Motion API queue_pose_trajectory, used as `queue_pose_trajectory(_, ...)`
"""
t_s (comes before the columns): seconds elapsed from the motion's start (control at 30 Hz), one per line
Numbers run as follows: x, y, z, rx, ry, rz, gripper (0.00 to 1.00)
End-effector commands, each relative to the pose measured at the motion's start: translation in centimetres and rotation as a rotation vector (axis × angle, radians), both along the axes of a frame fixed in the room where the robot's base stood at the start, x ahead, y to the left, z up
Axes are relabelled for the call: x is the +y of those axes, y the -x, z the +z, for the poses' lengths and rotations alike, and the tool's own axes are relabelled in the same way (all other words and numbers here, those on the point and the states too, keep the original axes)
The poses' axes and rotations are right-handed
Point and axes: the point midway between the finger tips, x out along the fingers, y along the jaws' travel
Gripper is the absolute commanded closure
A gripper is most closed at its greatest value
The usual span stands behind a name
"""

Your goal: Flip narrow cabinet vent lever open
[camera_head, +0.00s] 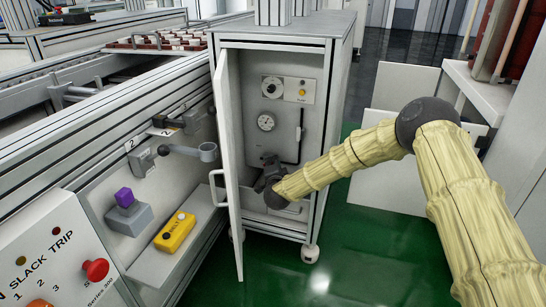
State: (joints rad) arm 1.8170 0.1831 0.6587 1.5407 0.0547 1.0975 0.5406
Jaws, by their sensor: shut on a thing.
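The narrow cabinet (283,45) stands in the middle with its door (229,140) swung open toward me at the left. Inside, a dark, thin L-shaped lever (299,135) runs down the right side of the back panel and bends left at its lower end. My dark gripper (268,168) is inside the cabinet, low and just left of that bend. It is shut on what looks like the lever's end. The fingers and wrist hide the held part, so the exact grip is unclear.
The door's handle (218,188) sticks out at the left. A conveyor bench with a yellow switch box (175,232) and purple button (125,197) stands left.

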Motion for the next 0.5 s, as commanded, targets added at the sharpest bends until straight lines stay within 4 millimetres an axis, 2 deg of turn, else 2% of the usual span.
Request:
queue_pose_trajectory(0.03,0.12,0.05,0.78,0.01,0.026,0.002,1.0)
queue_pose_trajectory(0.5,0.57,-0.09,1.62,0.094,0.291,0.001,1.0)
